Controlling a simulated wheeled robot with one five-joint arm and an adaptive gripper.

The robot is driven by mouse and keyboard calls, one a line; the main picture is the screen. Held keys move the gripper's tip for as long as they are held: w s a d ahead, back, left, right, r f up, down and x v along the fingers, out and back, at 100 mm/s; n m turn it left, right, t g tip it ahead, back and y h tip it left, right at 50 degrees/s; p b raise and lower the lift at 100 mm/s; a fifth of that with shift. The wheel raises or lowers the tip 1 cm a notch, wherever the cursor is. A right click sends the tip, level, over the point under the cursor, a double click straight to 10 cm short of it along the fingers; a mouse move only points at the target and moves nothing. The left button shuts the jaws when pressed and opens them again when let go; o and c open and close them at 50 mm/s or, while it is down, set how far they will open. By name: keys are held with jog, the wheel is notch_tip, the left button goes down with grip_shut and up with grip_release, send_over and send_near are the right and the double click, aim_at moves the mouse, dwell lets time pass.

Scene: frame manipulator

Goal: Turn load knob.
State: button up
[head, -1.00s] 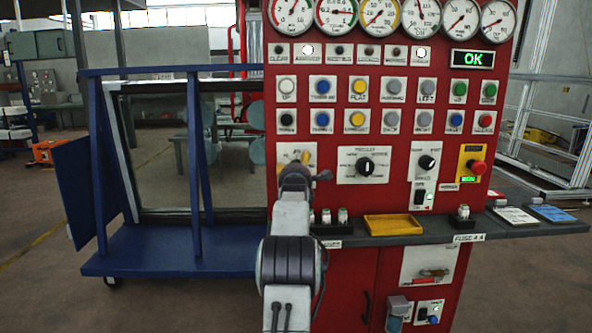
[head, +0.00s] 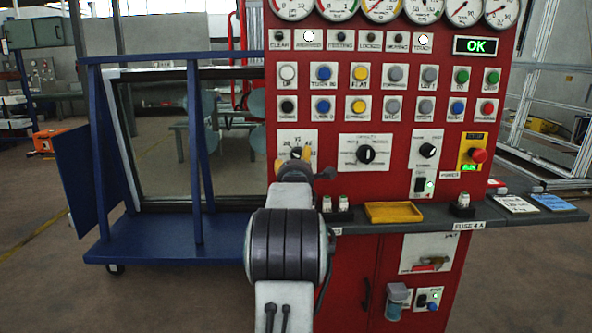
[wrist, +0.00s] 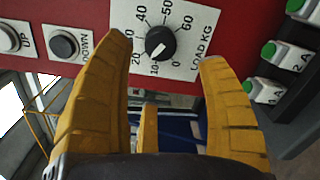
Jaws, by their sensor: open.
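The load knob (wrist: 160,43) is a black round knob on a white plate with a dial marked in kg, seen in the wrist view. Its light pointer mark faces the low-number side of the scale. My gripper (wrist: 166,49) is open, with one yellow finger on each side of the knob and visible space between. In the head view, my gripper (head: 294,158) is in front of the load plate (head: 310,136) on the red panel and covers part of it. Whether the fingertips touch the panel I cannot tell.
A black selector knob (head: 366,154) sits right of the load plate, with rows of push buttons above. A red emergency button (head: 478,155) is farther right. A grey shelf (head: 440,218) with a yellow tray (head: 394,212) juts out below. A blue frame cart (head: 170,245) stands at left.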

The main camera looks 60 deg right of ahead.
aim_at(297, 156)
jog(key=shift+v, duration=1.85)
jog(key=shift+w+d+f+m+b, duration=0.15)
jog(key=shift+w+d+m, duration=0.85)
jog(key=shift+m, duration=1.6)
jog(key=shift+w+d+r+m+b, duration=0.1)
jog(key=shift+w+d+m+b, duration=0.2)
jog(key=shift+d+m, duration=1.8)
jog(key=shift+w+d+f+m+b, duration=0.15)
jog(key=shift+w+d+m, duration=0.6)
jog(key=shift+m, duration=2.35)
jog(key=shift+p+x, duration=0.4)
jog(key=shift+x, duration=1)
jog(key=shift+r, duration=0.1)
